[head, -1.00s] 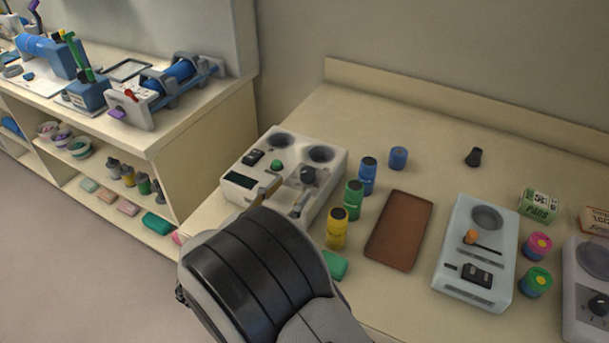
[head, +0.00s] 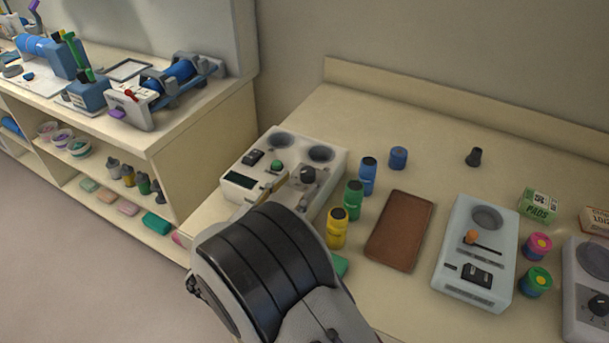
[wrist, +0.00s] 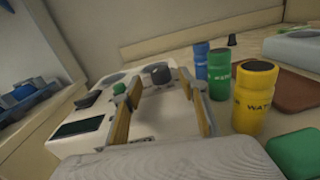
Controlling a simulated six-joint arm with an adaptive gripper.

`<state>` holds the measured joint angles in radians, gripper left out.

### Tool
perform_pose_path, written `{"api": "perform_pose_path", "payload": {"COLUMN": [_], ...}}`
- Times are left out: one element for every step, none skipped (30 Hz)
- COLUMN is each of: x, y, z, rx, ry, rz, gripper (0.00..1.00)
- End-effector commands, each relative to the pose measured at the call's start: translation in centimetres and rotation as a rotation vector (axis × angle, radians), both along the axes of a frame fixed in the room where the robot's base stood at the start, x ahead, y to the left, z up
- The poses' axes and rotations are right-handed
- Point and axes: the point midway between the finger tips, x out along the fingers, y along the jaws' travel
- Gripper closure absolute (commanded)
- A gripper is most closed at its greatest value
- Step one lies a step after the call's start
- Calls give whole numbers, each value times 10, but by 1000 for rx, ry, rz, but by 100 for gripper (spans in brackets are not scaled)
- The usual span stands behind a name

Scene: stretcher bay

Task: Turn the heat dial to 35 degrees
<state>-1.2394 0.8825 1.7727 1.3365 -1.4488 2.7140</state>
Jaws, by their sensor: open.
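A black dial (head: 308,174) stands on the top of a white control unit (head: 328,189) at the left end of the counter. The unit also has a dark display (head: 240,180), a green button (head: 277,166) and a black rocker switch (head: 253,158). In the wrist view the dial (wrist: 160,73) shows beyond my gripper (wrist: 161,82), between its two yellow-padded fingers. The fingers are apart, with nothing held, and appear short of the dial. Its scale and pointer are not readable. In the head view my arm hides most of the gripper and the unit's near part.
Yellow (head: 337,228), green (head: 353,200) and blue (head: 367,176) bottles stand close to the unit's right. Beyond are a brown tray (head: 398,232), a pale unit with an orange-knobbed lever (head: 471,237), and another dial unit (head: 589,270) at the right edge.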

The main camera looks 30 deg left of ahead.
Motion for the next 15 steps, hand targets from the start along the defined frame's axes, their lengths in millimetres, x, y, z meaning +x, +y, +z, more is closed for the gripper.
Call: {"api": "perform_pose_path", "payload": {"x": [7, 11, 16, 19, 22, 27, 30, 32, 35, 37, 39, 41, 43, 44, 45], "y": [-1, -1, -1, -2, -2, -2, -2, -2, -2, -2, -2, -3, -3, -3, -3], "z": [0, 0, 0, 0, 0, 0, 0, 0, 0, 0, 0, 0, 0, 0, 0], "rx": [1, 1, 1, 1, 1, 1, 1, 0, 0, 0, 0, 0, -1, -1, -1], "ry": [0, 0, 0, 0, 0, 0, 0, -1, 0, 0, 0, 1, 1, 1, 1], "rz": [-2, -2, -1, -1, -1, -2, -1, -1, 0, 0, 0, 0, 0, 0, 0], "gripper": [58, 58, 58, 58, 58, 58, 58, 58, 58, 58, 58, 58, 58, 58, 58]}}
